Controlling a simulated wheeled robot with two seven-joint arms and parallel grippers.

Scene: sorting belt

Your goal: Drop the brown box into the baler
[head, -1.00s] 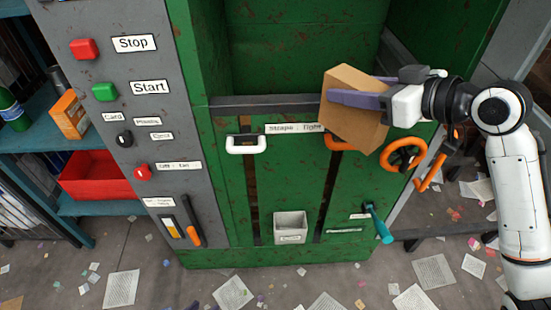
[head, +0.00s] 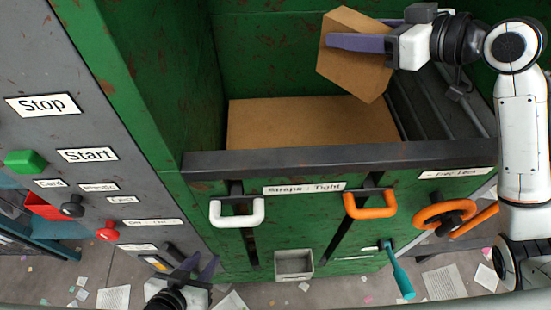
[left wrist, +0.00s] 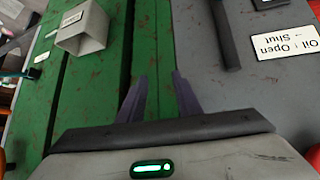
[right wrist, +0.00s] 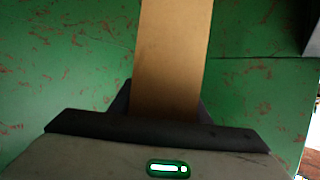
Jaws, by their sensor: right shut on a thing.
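The brown box (head: 352,62) is held tilted in my right gripper (head: 362,42), above the open top of the green baler (head: 300,230). It also fills the middle of the right wrist view (right wrist: 172,60), between the fingers. Inside the baler chamber lies a flat brown cardboard surface (head: 300,120), below and apart from the held box. My left gripper (head: 195,266) is low in front of the baler at the bottom of the head view. In the left wrist view its two fingers (left wrist: 160,95) stand apart with nothing between them.
The baler's front edge (head: 330,160) is a dark bar. Below it are a white handle (head: 237,215), an orange handle (head: 370,207), an orange wheel (head: 440,215) and a teal lever (head: 400,275). A grey control panel (head: 60,130) stands at the left. Paper scraps litter the floor.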

